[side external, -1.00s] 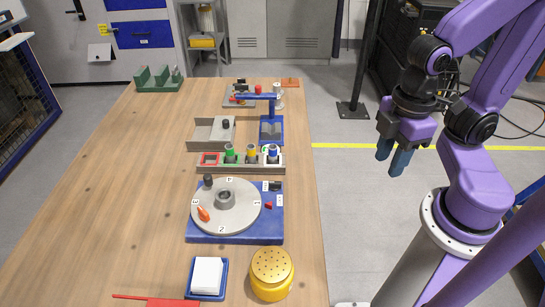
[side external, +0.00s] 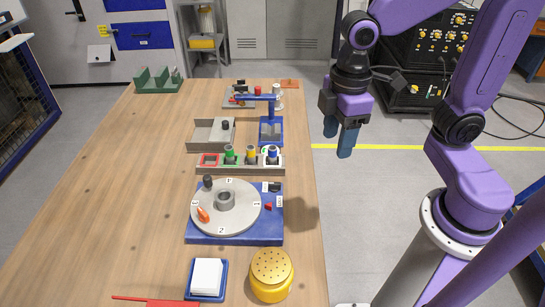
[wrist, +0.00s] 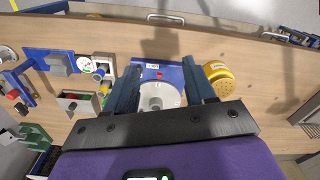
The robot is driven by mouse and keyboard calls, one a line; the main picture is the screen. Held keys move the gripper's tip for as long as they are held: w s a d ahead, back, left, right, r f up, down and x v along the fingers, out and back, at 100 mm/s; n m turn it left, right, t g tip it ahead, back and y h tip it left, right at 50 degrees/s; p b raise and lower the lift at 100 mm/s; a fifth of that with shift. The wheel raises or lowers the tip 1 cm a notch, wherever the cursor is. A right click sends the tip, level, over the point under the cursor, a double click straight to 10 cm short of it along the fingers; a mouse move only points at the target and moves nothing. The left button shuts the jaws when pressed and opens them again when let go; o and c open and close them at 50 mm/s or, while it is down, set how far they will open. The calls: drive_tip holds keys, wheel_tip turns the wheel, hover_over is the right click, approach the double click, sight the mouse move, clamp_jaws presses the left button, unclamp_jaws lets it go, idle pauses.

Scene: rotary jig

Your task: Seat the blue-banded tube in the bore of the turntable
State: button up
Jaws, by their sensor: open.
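The blue-banded tube (side external: 273,154) stands upright in the right-hand slot of a tube rack (side external: 240,170), beside a yellow-banded tube and a green-banded one. The turntable (side external: 243,220) is a grey disc with numbered marks on a blue base. Its bore (side external: 226,198) is a raised round collar at the centre, with nothing standing in it. My gripper (side external: 338,142) is open and empty, raised off the right side of the table, apart from the tube and the turntable. In the wrist view the turntable (wrist: 172,92) shows between my fingers (wrist: 164,82), partly hidden by the gripper body.
An orange piece (side external: 203,214) and a black knob (side external: 208,181) are on the disc. A yellow perforated pot (side external: 271,274) and a white block in a blue tray (side external: 207,277) stand in front. A blue post stand (side external: 271,130) is behind the rack. The table's left side is clear.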

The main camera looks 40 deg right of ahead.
drive_tip(key=w+a, duration=0.1)
drive_tip(key=w, duration=1)
hover_over(273, 147)
drive_tip(key=f, duration=1.1)
drive_tip(key=shift+w+a+f, duration=0.3)
drive_tip(key=shift+w+a, duration=0.05)
drive_tip(key=shift+a, duration=0.05)
drive_tip(key=f, duration=0.4)
drive_tip(key=shift+s+d, duration=0.35)
drive_tip(key=shift+s, duration=0.05)
drive_tip(key=shift+f, duration=0.55)
clamp_jaws()
